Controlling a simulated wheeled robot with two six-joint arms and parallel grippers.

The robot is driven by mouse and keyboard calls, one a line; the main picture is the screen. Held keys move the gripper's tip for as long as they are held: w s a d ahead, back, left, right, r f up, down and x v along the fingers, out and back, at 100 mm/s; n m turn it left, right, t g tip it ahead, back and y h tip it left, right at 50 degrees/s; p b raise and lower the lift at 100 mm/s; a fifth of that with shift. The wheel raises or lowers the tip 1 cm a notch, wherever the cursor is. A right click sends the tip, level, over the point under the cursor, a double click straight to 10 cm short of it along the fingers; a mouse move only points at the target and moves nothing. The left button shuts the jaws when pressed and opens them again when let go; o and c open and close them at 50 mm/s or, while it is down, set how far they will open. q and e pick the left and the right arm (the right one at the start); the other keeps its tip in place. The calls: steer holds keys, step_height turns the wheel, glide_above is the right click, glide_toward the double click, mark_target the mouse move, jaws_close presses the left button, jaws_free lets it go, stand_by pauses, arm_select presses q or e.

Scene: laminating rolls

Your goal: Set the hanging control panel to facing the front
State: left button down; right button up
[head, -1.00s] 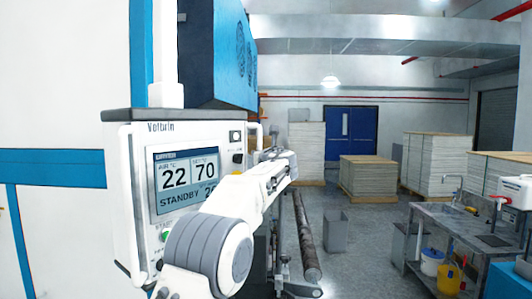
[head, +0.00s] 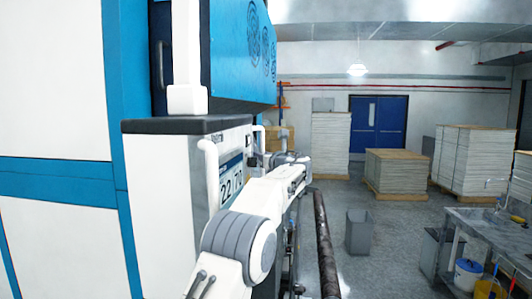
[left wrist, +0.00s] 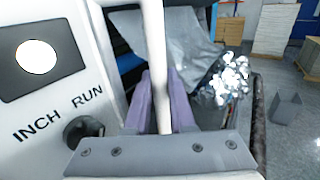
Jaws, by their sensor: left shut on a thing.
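The hanging control panel (head: 165,200) is a white box with a dark top, hung from a white post (head: 187,60). Its broad blank side shows, and its screen (head: 231,184), reading 22, is seen at a steep slant, turned to the right. One white handle (head: 208,175) runs down the near edge, another (head: 258,138) is at the far edge. My left gripper (left wrist: 160,105) is shut on a white handle bar (left wrist: 155,55) beside the INCH/RUN knob (left wrist: 83,131). In the head view my arm hides the panel's lower front. My right gripper is not in view.
The blue and white machine (head: 60,90) fills the left. A dark roller (head: 324,235) lies right of my arm. A grey bin (head: 359,231), paper stacks (head: 396,172) and a sink bench (head: 490,225) stand to the right. Floor between them is clear.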

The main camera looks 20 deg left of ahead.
arm_select(q)
steer(key=shift+f, duration=0.2)
steer(key=c, duration=0.8)
jaws_free()
steer(key=shift+d+r, duration=0.1)
steer(key=shift+o, duration=0.2)
steer(key=b+v, duration=0.7)
steer(key=v, duration=0.3)
steer(key=shift+d, duration=0.15)
steer(key=shift+s, duration=0.15)
